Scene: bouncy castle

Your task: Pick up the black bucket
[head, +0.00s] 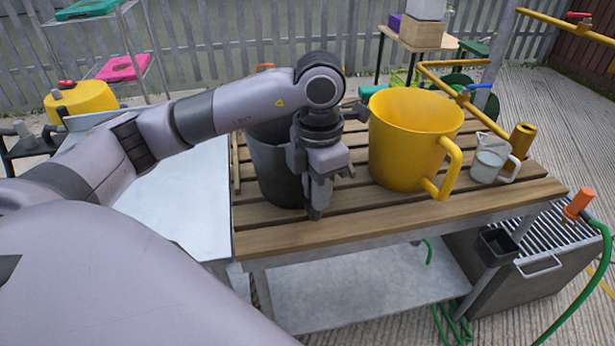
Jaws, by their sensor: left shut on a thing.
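The black bucket (272,167) stands upright on the slatted wooden table (310,236), left of the yellow bucket. My left arm reaches across above it and hides much of its rim and its right side. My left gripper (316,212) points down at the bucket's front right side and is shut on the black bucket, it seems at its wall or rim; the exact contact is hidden. My right gripper is not in view.
A large yellow bucket (405,140) with a handle stands close on the right. A metal worktop (178,205) adjoins on the left. Yellow pipes (437,78) run behind.

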